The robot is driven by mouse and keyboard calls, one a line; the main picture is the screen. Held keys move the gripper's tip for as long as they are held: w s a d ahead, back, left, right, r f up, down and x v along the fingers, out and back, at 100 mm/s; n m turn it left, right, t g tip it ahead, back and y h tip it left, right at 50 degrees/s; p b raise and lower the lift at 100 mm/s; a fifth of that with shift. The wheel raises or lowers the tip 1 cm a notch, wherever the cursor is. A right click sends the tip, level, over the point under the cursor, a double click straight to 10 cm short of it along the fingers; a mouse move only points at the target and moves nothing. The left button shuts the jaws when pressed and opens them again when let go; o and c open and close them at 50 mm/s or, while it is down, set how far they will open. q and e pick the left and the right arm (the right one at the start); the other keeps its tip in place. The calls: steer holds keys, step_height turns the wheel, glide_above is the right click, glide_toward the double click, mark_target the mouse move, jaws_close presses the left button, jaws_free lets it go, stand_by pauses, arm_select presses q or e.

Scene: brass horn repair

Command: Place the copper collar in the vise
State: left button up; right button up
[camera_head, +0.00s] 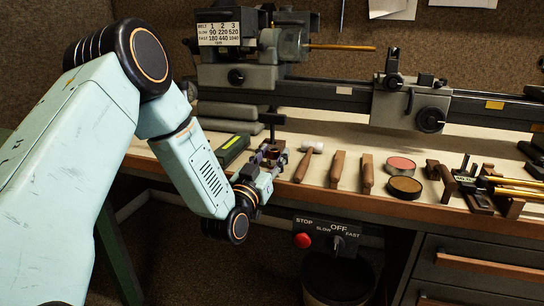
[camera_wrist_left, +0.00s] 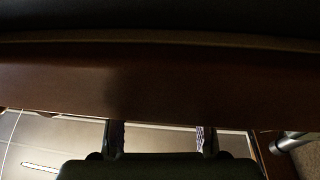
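My left gripper (camera_head: 270,155) reaches in over the front edge of the bench in the head view. In the wrist view its two fingers (camera_wrist_left: 160,138) stand well apart, with a pale surface and nothing clearly held between them. A small dark reddish-copper piece (camera_head: 271,153) shows at the fingertips in the head view; it may be the copper collar, but it is too small and too covered to be sure. A dark upright fitting (camera_head: 272,119) stands just behind the gripper; I cannot tell whether it is part of the vise. My right gripper is not in view.
A hammer (camera_head: 303,165), two wooden-handled tools (camera_head: 337,169) and two round tins (camera_head: 404,187) lie right of the gripper. A lathe (camera_head: 250,75) spans the back. A wooden edge (camera_wrist_left: 150,80) crosses the wrist view. A control panel (camera_head: 335,232) hangs below the bench.

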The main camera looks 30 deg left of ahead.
arm_select(q)
steer(key=shift+o, duration=0.7)
steer(key=shift+s+r, duration=0.1)
